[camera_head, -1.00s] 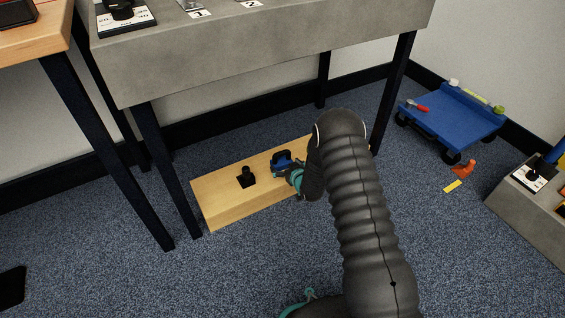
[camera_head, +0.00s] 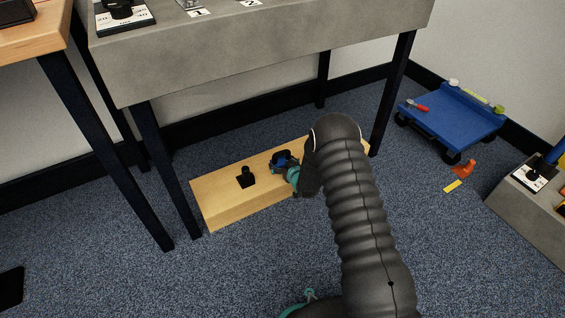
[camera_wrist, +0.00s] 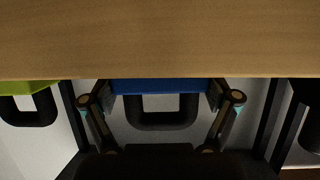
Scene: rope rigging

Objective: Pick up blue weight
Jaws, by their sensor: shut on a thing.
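The blue weight (camera_wrist: 160,86) has a blue body and a black loop handle. In the wrist view it lies between the two fingers of my gripper (camera_wrist: 163,96), which are shut on its sides. In the head view the blue weight (camera_head: 279,157) is at the wooden plank, partly covered by my gripper (camera_head: 289,168). I cannot tell whether it touches the plank.
The wooden plank (camera_head: 225,200) lies on the carpet under a grey table (camera_head: 250,60). A black weight (camera_head: 245,178) stands on the plank. A green weight (camera_wrist: 28,88) shows at the left in the wrist view. Dark table legs (camera_head: 165,170) stand nearby.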

